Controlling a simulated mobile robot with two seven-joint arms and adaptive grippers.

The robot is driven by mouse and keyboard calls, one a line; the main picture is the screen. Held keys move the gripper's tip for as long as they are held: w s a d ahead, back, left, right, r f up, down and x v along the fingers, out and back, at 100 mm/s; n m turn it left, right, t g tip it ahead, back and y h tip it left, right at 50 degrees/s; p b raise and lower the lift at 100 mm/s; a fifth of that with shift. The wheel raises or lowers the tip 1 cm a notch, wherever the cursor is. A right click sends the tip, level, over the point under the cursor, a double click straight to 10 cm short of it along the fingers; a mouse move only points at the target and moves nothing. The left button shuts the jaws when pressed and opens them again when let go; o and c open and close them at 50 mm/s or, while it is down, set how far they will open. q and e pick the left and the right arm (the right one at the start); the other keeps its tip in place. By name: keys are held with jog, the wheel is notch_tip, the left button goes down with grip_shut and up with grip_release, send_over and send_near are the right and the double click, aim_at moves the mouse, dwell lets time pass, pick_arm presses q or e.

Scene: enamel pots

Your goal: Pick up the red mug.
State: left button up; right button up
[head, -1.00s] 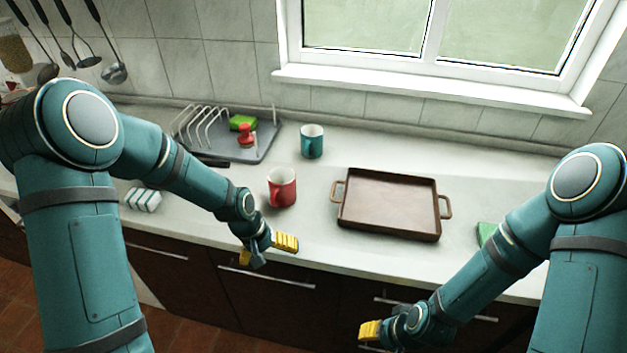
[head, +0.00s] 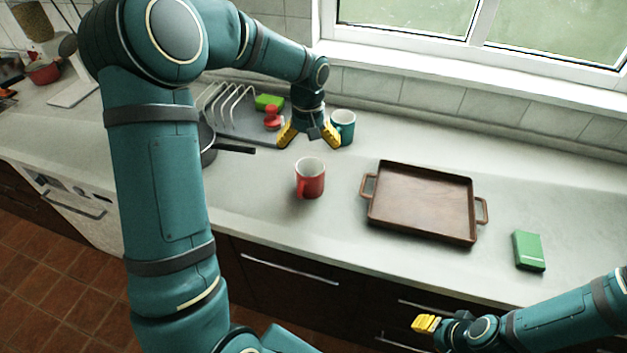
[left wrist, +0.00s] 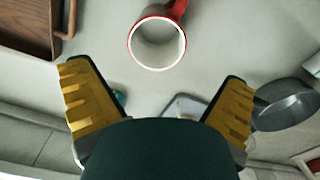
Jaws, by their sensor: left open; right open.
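The red mug (head: 310,180) stands upright on the counter, left of the brown tray, with its handle toward the counter's front. My left gripper (head: 309,139) is open and empty, above and behind the mug in the head view. In the left wrist view the mug (left wrist: 158,42) shows from above, its white inside empty, beyond the open fingertips (left wrist: 155,75); they do not touch it. My right gripper (head: 424,324) is open near the counter's front edge, far from the mug; its fingers are seen only from the side.
A brown tray (head: 420,200) lies right of the mug, and a green box (head: 528,251) lies farther right. A teal mug (head: 343,127) stands close beside my left gripper. A dish rack (head: 233,117) holds a green sponge (head: 268,102) and a red item. A dark pan (head: 208,146) sits left.

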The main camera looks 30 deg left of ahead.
pick_arm(q)
jog(key=b, duration=0.1)
send_near(310, 173)
jog(key=s+f, duration=0.1)
jog(key=f, duration=0.1)
jog(key=s+d+f, duration=0.1)
jog(key=f, duration=0.1)
jog(key=s+d+f, duration=0.1)
jog(key=f, duration=0.1)
jog(key=shift+s, duration=0.1)
jog(key=c, duration=1.1)
